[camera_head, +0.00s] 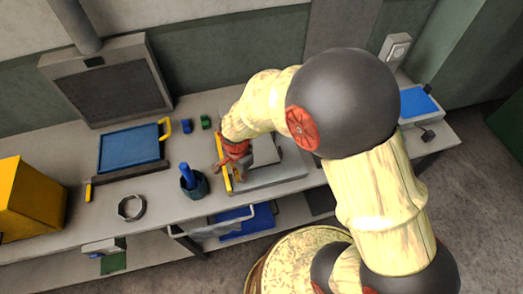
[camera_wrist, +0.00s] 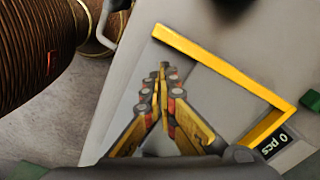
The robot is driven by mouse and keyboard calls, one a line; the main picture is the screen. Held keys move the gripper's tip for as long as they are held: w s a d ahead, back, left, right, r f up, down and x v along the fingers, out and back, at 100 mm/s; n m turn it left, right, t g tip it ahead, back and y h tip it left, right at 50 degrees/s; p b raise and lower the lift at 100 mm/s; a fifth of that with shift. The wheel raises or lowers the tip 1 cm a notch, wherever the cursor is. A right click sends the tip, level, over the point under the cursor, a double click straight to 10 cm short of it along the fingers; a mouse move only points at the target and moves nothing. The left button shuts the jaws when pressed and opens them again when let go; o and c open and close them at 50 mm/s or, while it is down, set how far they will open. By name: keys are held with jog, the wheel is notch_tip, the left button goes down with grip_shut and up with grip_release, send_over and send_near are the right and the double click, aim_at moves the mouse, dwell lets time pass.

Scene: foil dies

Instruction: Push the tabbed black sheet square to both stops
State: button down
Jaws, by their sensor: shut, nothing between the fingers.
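My gripper (camera_wrist: 163,70) is shut and empty in the wrist view, with its fingertips together over a grey plate. Two yellow stop bars (camera_wrist: 222,66) meet in a corner at the right and run along the plate's edges. The fingertips are inside that corner, near the long bar's far end; I cannot tell whether they touch the plate. In the head view my gripper (camera_head: 222,166) is low over the grey bed (camera_head: 275,182), beside its yellow bar (camera_head: 225,177). I cannot make out a black sheet or its tab for sure; my arm hides part of the bed.
A dark cup with a blue handle (camera_head: 194,184) stands left of the bed. Green and blue blocks (camera_head: 206,122) stand behind. A blue board (camera_head: 130,147) and a ring (camera_head: 131,207) lie farther left.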

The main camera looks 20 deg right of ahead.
jog(key=shift+f+b, duration=0.5)
jog(key=shift+f, duration=0.3)
dwell(0.5)
jog(key=shift+r, duration=0.1)
dwell(0.3)
jog(key=shift+w, duration=0.15)
jog(key=shift+w, duration=1.6)
jog(key=shift+s, duration=0.6)
notch_tip(320, 180, up, 8)
jog(key=p, duration=0.6)
